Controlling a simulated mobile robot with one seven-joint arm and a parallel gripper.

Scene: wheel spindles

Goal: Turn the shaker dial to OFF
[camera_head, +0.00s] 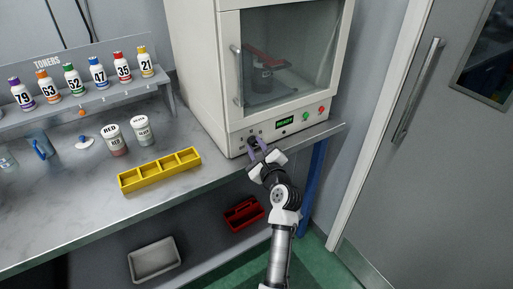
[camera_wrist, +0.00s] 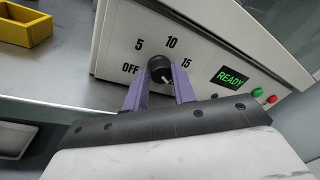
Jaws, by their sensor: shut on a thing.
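The shaker (camera_head: 245,60) is a tall cream cabinet with a glass door, standing on the bench. Its black dial (camera_wrist: 159,67) is on the lower front panel, with the labels OFF, 5, 10 and 15 around it. A small white mark shows on the dial's lower right, pointing at none of the labels as far as I can tell. My gripper (camera_wrist: 160,80) has its two purple fingers shut on the dial, one on each side. In the head view my gripper (camera_head: 258,147) is at the panel's left part and largely covers the dial.
A green READY display (camera_wrist: 230,78), a green button (camera_wrist: 257,92) and a red button (camera_wrist: 272,99) lie right of the dial. A yellow divided tray (camera_head: 160,180) and two labelled jars stand on the bench. Toner bottles stand on a shelf at the back left.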

